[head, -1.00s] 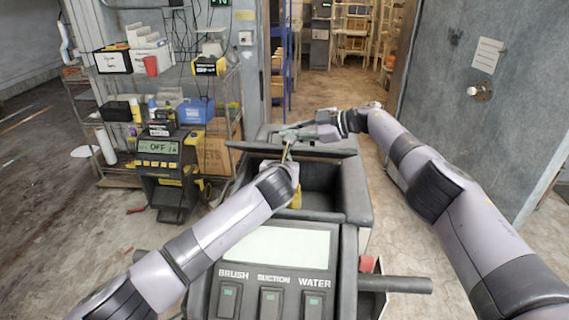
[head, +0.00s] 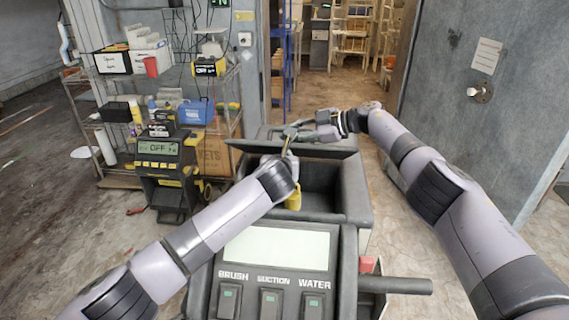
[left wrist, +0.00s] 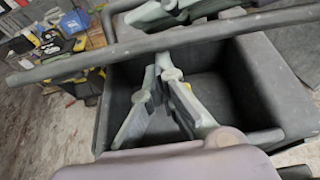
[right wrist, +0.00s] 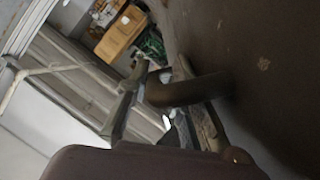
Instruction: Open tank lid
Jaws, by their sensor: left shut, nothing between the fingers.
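The tank lid (head: 318,150) is a dark flat panel, tilted up over the rear of the open dark tank (head: 355,190). In the left wrist view, the lid's edge (left wrist: 90,58) runs across above the tank opening. My right gripper (head: 289,131) is at the lid's far side. In the right wrist view, a dark bent bar (right wrist: 190,90) crosses by its fingers. Whether they clamp it is unclear.
A control panel (head: 275,250) marked BRUSH, SUCTION and WATER is in front of the tank. A yellow object (head: 294,197) shows in the opening. A wire shelf (head: 235,100) and a charger unit (head: 165,165) stand left. A grey door (head: 480,130) stands right.

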